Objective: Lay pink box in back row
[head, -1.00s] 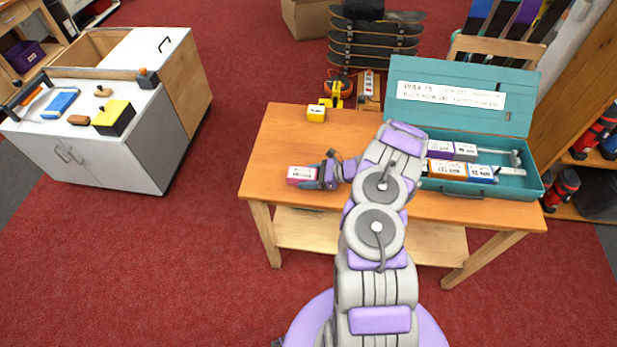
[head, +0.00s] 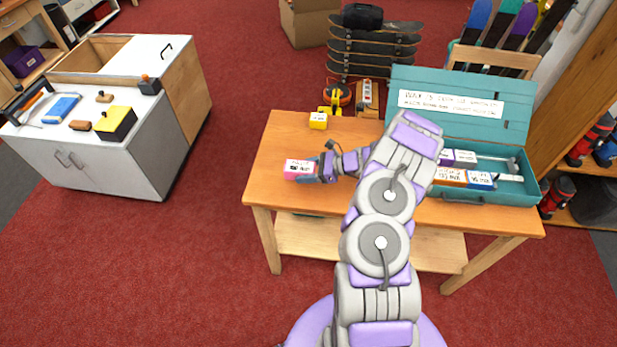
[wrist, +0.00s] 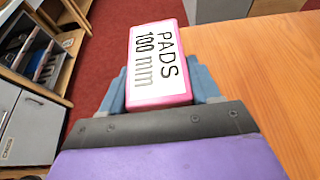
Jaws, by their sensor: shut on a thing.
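The pink box (head: 299,170) has a white top label; in the wrist view the pink box (wrist: 160,62) reads "PADS 100 mm". My gripper (head: 326,168) is shut on it, one finger on each side, over the left part of the wooden bench (head: 275,137). I cannot tell how far it is above the bench top. The open teal case (head: 475,197) stands at the bench's right end with its lid up and writing on a white lid label. In its back row a purple box (head: 446,157) and a grey box (head: 465,158) show; in front, an orange box (head: 451,177) and a blue box (head: 480,180). My arm hides the case's left part.
A yellow box (head: 318,121) stands at the bench's back left. The bench's left part is otherwise mostly clear. A white cabinet (head: 120,160) with tools stands apart at left. Skateboards (head: 372,50) are stacked behind the bench.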

